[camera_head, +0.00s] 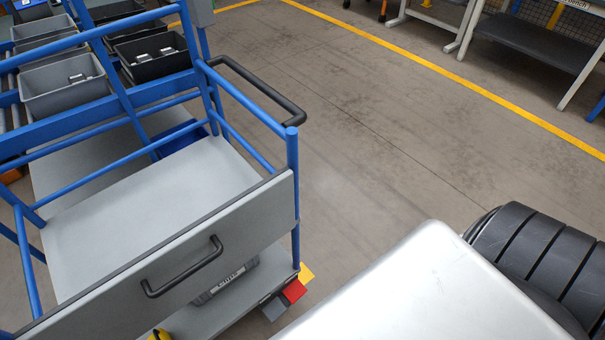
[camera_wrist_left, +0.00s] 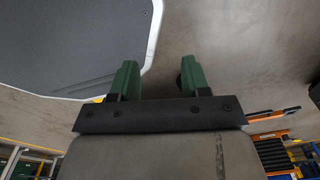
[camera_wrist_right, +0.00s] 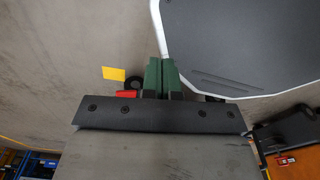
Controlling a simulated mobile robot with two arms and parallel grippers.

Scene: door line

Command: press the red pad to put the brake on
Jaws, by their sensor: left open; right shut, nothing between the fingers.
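The red pad (camera_head: 294,291) sticks out low at the near right corner of the blue trolley (camera_head: 292,180), between a yellow pad (camera_head: 306,272) and a grey pad (camera_head: 273,308). In the right wrist view the red pad (camera_wrist_right: 127,94) shows just left of my right gripper (camera_wrist_right: 160,62), its lower part hidden behind the gripper's mount. The yellow pad (camera_wrist_right: 114,74) lies beyond it. The right gripper is shut and empty; I cannot tell its height above the pad. My left gripper (camera_wrist_left: 158,75) is open and empty. Neither gripper shows in the head view.
The trolley has a grey front panel with a black handle (camera_head: 184,270) and a black push bar (camera_head: 262,88). Grey and black bins (camera_head: 66,90) stand behind it at left. A dark wheel (camera_wrist_right: 133,83) shows beside the red pad. Floor beyond the trolley is clear to the yellow line (camera_head: 450,75).

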